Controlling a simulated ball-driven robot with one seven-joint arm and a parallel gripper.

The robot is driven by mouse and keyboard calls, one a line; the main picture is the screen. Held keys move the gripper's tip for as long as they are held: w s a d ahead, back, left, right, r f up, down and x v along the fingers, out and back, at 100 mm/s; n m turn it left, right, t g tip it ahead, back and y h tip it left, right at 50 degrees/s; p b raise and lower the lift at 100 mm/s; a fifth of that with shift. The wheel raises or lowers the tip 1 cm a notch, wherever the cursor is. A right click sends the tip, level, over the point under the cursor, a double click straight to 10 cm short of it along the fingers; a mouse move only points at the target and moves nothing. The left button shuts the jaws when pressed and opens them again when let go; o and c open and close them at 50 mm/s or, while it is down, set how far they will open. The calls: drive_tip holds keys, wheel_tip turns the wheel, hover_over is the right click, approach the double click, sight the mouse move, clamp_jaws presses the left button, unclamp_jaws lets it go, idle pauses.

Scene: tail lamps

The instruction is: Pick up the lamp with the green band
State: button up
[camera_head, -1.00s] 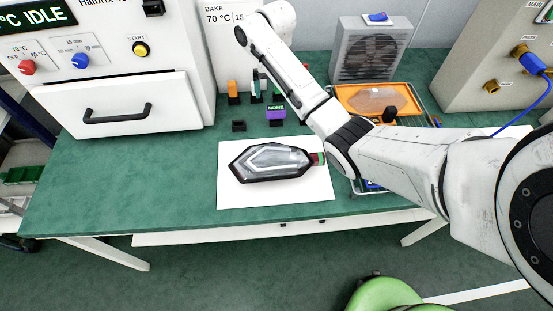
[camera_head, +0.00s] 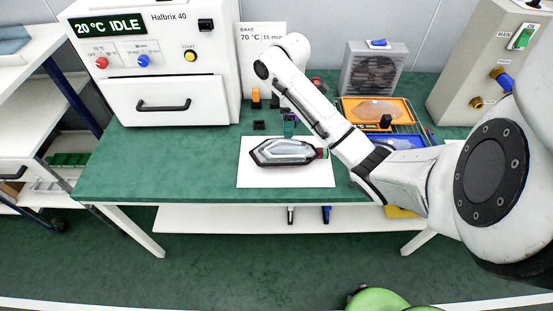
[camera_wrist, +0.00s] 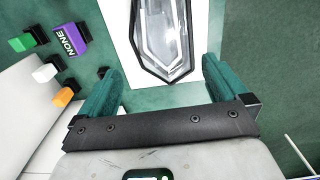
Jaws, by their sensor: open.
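A lamp (camera_head: 285,152) with a dark housing and a clear faceted lens lies on a white sheet (camera_head: 262,180) on the green bench. A small green and red part shows at its right end in the head view. In the wrist view the lamp (camera_wrist: 165,35) is cut off by the top edge, with one pointed end towards my gripper. My gripper (camera_wrist: 161,70) is open and empty, its two teal fingers apart on either side of that end. In the head view it is mostly hidden by my arm. I cannot tell its height above the lamp.
An oven (camera_head: 160,60) reading 20 °C IDLE stands at the back left. Small coloured blocks, including a purple one marked NONE (camera_wrist: 70,40), stand behind the sheet. An orange tray (camera_head: 350,105) on a rack and a grey fan box (camera_head: 372,70) are right of my arm.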

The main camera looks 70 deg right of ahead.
sight(286, 142)
drive_tip(key=f+b, duration=0.2)
drive_tip(key=f, duration=0.2)
drive_tip(key=shift+a+b, duration=0.2)
drive_tip(key=shift+b, duration=0.15)
wheel_tip(286, 142, down, 5)
drive_tip(key=b, duration=0.5)
drive_tip(key=shift+w+d+f, duration=0.1)
drive_tip(key=shift+d+f, duration=0.05)
drive_tip(key=shift+f, duration=0.05)
drive_tip(key=shift+f+p, duration=0.5)
drive_tip(key=shift+f, duration=0.2)
drive_tip(key=shift+f, duration=0.1)
